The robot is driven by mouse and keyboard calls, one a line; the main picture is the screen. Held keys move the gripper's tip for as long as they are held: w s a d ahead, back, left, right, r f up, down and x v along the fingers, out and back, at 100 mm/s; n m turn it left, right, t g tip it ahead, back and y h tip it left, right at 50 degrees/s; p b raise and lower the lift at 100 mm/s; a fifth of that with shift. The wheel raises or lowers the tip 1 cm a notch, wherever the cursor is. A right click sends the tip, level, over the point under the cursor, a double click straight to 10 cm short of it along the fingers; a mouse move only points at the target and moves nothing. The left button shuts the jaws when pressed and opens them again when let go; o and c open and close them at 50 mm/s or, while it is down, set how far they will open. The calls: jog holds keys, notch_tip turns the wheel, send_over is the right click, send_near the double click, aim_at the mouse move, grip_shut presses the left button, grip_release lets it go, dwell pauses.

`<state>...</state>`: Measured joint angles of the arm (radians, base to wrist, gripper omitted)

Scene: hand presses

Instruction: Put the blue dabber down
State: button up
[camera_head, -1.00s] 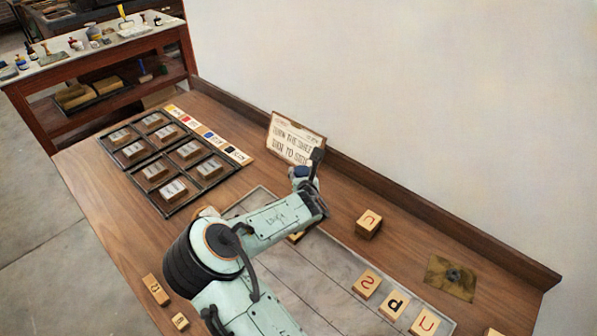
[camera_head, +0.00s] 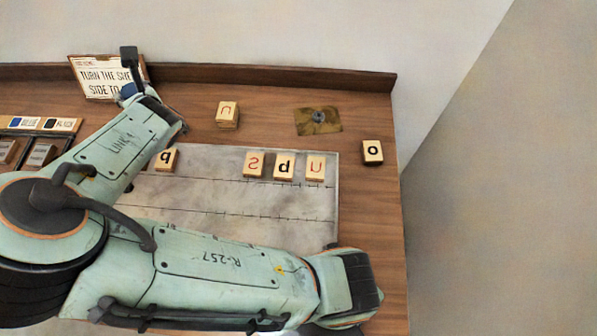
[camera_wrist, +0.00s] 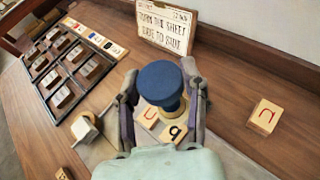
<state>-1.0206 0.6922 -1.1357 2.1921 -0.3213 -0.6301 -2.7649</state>
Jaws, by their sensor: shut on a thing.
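The blue dabber (camera_wrist: 160,85) has a round blue top, a dark stem and a pale lower end. In the wrist view it is between the two fingers of my gripper (camera_wrist: 160,103), which is shut on it. Two letter blocks, one with a red letter (camera_wrist: 148,114) and one with a black letter (camera_wrist: 173,132), show just below and beside it. How far its lower end is above the surface I cannot tell.
A brown-green patch with a small grey piece (camera_head: 318,116) lies at the back right. Letter blocks stand on the grey sheet (camera_head: 290,205), one (camera_head: 228,113) behind it and one (camera_head: 372,152) to its right. A sign (camera_head: 95,78) leans at the back; racks (camera_wrist: 65,70) are left.

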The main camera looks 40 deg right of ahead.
jog(key=s+d+f+m+g+h, duration=0.3)
jog(key=s+d+m+h, duration=0.35)
jog(key=d, duration=0.45)
jog(key=s+d+f+m+g+h, duration=0.3)
jog(key=s+d+m+h, duration=0.2)
jog(key=s+d, duration=0.5)
jog(key=s+d+r+m+g+y, duration=0.1)
jog(key=s+d+r+m+g, duration=0.1)
jog(key=s+m+g, duration=0.5)
jog(key=s+d+r+m+g, duration=0.25)
jog(key=s+m+g, duration=0.2)
jog(key=s, duration=0.55)
jog(key=s+d+r+m+g+y, duration=0.1)
jog(key=s+d+r+m+g, duration=0.15)
jog(key=s+m+g, duration=0.45)
jog(key=f+n, duration=0.1)
jog(key=f, duration=0.5)
jog(key=f+t, duration=0.1)
jog(key=f, duration=0.5)
jog(key=f+n, duration=0.1)
jog(key=f, duration=0.5)
jog(key=shift+s+f+n+h, duration=0.2)
jog(key=shift+s+n+h, duration=0.05)
jog(key=shift+s+n, duration=0.05)
jog(key=o, duration=1.2)
jog(key=shift+f, duration=0.1)
